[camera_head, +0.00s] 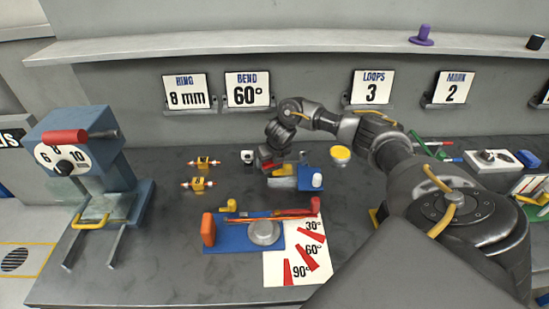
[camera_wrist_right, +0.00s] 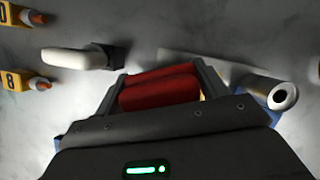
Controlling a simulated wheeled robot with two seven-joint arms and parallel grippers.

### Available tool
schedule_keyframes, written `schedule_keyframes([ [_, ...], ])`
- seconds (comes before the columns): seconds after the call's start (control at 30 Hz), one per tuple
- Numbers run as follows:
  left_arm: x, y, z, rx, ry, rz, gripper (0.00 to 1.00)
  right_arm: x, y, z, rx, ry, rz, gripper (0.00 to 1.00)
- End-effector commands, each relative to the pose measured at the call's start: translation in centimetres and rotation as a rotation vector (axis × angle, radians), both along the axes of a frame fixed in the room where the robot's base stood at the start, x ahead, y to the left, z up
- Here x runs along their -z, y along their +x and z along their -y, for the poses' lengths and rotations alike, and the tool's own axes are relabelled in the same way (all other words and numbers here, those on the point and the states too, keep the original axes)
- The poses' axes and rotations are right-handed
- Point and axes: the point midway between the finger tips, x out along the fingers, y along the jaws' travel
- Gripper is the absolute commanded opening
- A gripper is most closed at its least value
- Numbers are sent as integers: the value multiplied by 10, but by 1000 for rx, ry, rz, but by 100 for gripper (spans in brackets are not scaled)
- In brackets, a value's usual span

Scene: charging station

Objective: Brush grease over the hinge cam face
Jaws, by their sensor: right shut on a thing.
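My right gripper (camera_head: 268,160) reaches in over the middle of the table and is shut on a red handle. In the right wrist view, the red handle (camera_wrist_right: 160,88) lies between the two fingers; any bristles are hidden. Just below it in the head view is a blue fixture (camera_head: 311,184) with a white cylinder (camera_head: 317,180) and a pale grey piece (camera_head: 283,183), perhaps the hinge. I cannot tell whether the held thing touches it. The hollow white cylinder also shows in the wrist view (camera_wrist_right: 283,96). A cup of yellow grease (camera_head: 340,152) stands right of the gripper. My left gripper is out of view.
A white piece with a black end (camera_head: 247,157) and yellow numbered tags (camera_head: 197,184) lie left of the gripper. A blue bending jig (camera_head: 228,241) and an angle sheet (camera_head: 292,262) are in front. A blue-grey machine (camera_head: 88,155) stands at left.

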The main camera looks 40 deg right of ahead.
Motion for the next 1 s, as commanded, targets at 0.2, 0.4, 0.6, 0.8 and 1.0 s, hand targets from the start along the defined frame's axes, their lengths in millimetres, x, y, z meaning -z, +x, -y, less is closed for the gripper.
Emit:
schedule_keyframes([
  [0.2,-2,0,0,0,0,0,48,-2,0,0,1,0,1,51],
  [0.4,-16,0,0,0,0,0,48,-19,0,1,1,1,2,51],
  [0.6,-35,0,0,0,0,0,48,-41,0,1,1,1,2,51],
  [0.8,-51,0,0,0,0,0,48,-60,0,0,1,1,2,51],
  [1.0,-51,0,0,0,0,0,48,-61,0,0,1,1,1,51],
])
